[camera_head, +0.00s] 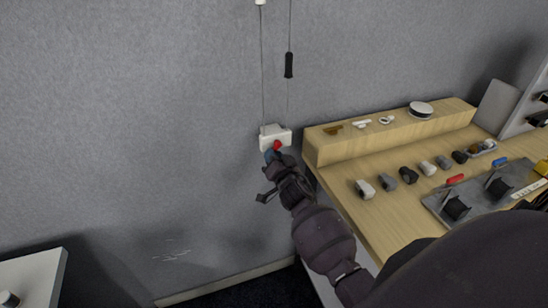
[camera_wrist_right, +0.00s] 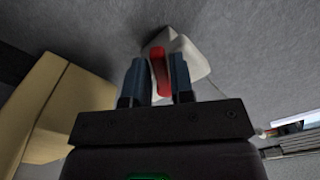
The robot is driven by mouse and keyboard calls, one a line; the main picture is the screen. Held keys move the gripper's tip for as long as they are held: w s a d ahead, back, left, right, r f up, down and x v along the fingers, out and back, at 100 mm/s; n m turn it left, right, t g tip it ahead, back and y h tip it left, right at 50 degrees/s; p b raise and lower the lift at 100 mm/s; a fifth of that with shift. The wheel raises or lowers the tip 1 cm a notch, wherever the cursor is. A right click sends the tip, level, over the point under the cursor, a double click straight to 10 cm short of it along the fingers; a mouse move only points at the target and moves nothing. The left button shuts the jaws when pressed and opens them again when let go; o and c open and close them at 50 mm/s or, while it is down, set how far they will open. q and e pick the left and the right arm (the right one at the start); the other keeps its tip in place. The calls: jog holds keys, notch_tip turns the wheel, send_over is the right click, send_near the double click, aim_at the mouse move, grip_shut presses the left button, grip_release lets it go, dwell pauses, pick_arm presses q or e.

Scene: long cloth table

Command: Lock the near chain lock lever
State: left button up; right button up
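The chain lock is a small white box (camera_head: 275,132) on the grey wall with a red lever (camera_head: 277,146) at its front. A thin cord runs up the wall from it. My right gripper (camera_head: 270,155) reaches up to the lever from below. My left gripper is not in view.
A wooden table (camera_head: 384,212) with a raised wooden block (camera_head: 395,131) stands right of the lock, close to my right arm. Several small knobs and a grey tray (camera_head: 487,190) lie on it. A black handle (camera_head: 288,65) hangs above. The wall left is bare.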

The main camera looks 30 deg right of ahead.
grip_shut()
jog(key=shift+d+n, duration=0.1)
jog(key=shift+n, duration=0.2)
jog(key=shift+s+d+f+n, duration=0.1)
jog(key=shift+d+n, duration=0.2)
jog(key=shift+n, duration=0.7)
jog(key=shift+s+d+f+n, duration=0.1)
jog(key=shift+d+n, duration=0.15)
jog(key=shift+n, duration=0.75)
jog(key=shift+d+f+n, duration=0.1)
jog(key=shift+d+n, duration=0.2)
jog(key=shift+n, duration=0.7)
jog(key=shift+o, duration=2)
grip_release()
jog(key=shift+s, duration=0.1)
